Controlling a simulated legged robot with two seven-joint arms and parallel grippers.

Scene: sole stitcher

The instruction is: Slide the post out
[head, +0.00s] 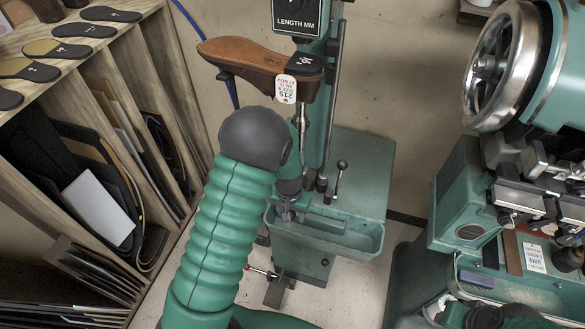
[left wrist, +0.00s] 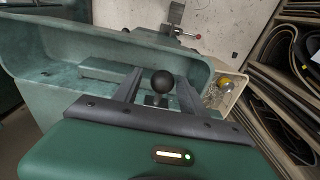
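A brown shoe (head: 262,62) with a white size tag (head: 286,89) sits sole up on a green stand (head: 350,190). A thin shiny metal post (head: 303,130) shows below the shoe, partly hidden by my left arm. My left gripper (head: 287,212) points down at the stand's green tray. In the left wrist view my left gripper (left wrist: 160,84) has its two fingers apart, with a black ball knob (left wrist: 162,82) between them. Gaps show on both sides of the knob. My right gripper's fingers do not show.
A red-tipped lever (head: 248,268) is low by the stand's foot. A wooden shelf (head: 150,75) stands left; a green machine with a handwheel (head: 502,65) stands right.

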